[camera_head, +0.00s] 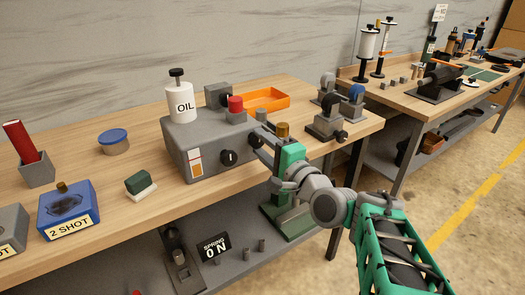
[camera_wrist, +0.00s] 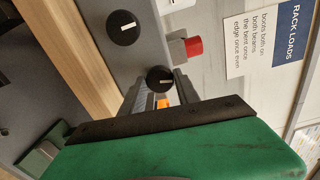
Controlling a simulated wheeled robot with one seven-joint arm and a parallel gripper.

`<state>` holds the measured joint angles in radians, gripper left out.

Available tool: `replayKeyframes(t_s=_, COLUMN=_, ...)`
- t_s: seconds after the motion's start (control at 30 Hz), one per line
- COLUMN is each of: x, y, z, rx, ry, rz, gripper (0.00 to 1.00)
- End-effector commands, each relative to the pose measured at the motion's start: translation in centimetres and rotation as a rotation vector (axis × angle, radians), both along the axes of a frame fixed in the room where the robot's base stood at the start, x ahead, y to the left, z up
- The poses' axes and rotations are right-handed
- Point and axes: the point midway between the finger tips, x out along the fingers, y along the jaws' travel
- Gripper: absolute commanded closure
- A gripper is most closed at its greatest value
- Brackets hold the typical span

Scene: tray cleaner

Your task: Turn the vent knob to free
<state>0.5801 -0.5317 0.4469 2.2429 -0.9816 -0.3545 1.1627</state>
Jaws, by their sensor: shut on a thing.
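The grey machine box (camera_head: 200,165) stands on the bench with two black knobs on its front. The left knob (camera_head: 228,157) is free and also shows in the wrist view (camera_wrist: 123,27) with a white pointer line. The right knob (camera_wrist: 160,78) sits between the fingertips of my gripper (camera_wrist: 160,88), its white line nearly level in that view. In the head view my gripper (camera_head: 258,141) is at the right end of the box front, shut on this knob and mostly hiding it. I see no readable vent label.
An orange tray (camera_head: 264,98) lies behind. Grey fixtures (camera_head: 328,122) stand close to the right of my gripper. A green block (camera_head: 138,183) and a blue 2 SHOT box (camera_head: 68,209) are at left.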

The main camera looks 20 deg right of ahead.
Motion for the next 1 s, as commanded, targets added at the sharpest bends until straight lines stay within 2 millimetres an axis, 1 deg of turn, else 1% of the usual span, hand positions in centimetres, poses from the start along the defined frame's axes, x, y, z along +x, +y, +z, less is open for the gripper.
replayKeyframes(t_s=0.03, x=0.01, y=-0.03, z=-0.25, rx=-0.032, ry=-0.014, rz=-0.001, gripper=1.00)
replayKeyframes(t_s=0.2, x=0.00, y=-0.04, z=-0.21, rx=-0.131, ry=-0.044, rz=-0.001, gripper=1.00)
replayKeyframes(t_s=0.4, x=0.01, y=-0.06, z=-0.11, rx=-0.202, ry=-0.067, rz=-0.002, gripper=1.00)
replayKeyframes(t_s=0.6, x=0.02, y=-0.05, z=-0.03, rx=-0.231, ry=-0.075, rz=-0.002, gripper=1.00)
replayKeyframes(t_s=0.97, x=0.02, y=-0.05, z=0.00, rx=-0.233, ry=-0.075, rz=-0.001, gripper=1.00)
replayKeyframes(t_s=1.0, x=0.01, y=-0.04, z=0.00, rx=-0.233, ry=-0.075, rz=-0.001, gripper=0.61)
